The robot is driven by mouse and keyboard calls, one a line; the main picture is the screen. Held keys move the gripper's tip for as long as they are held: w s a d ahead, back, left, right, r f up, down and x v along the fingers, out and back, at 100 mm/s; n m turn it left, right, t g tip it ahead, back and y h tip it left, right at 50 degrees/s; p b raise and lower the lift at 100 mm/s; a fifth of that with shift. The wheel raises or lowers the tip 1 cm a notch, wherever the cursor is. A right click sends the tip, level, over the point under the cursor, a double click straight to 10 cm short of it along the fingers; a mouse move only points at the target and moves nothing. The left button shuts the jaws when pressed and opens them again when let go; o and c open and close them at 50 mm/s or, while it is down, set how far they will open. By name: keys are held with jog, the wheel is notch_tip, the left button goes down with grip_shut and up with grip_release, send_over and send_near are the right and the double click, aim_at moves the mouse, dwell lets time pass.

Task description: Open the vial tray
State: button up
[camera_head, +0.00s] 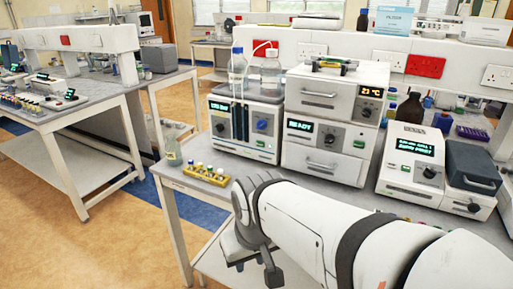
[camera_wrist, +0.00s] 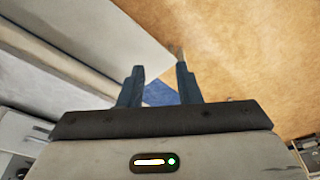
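A white stacked instrument (camera_head: 300,135) stands on the right bench, with a READY display and a 21 °C display. It has an upper front panel with a handle (camera_head: 318,93) and a lower front panel with a handle (camera_head: 320,164); both look closed. Neither is legibly labelled as the vial tray, so I cannot tell which it is. My gripper (camera_head: 256,268) is in front of the bench, below and left of the instrument and apart from it. In the wrist view my gripper (camera_wrist: 159,70) has its two fingers apart with nothing between them.
A bottle-topped instrument (camera_head: 245,122) is left of the stack; a white instrument (camera_head: 411,160) is right. The floor (camera_head: 110,235) on the left is clear.

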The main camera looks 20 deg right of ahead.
jog(key=w+d+n+t+h+b, duration=0.2)
jog(key=w+d+t+h, duration=0.15)
jog(key=w+d, duration=1)
jog(key=n+t+y+b, duration=0.2)
jog(key=n+t+b, duration=0.1)
jog(key=n+t, duration=0.85)
send_near(326, 154)
jog(key=a+f+n+g, duration=0.1)
jog(key=a+f+n, duration=0.1)
jog(key=a, duration=0.1)
jog(key=w, duration=0.2)
jog(key=w+f+p, duration=0.1)
jog(key=w, duration=0.4)
jog(key=shift+w+d+f, duration=0.1)
jog(key=shift+w+f, duration=0.05)
jog(key=shift+w, duration=0.25)
grip_shut()
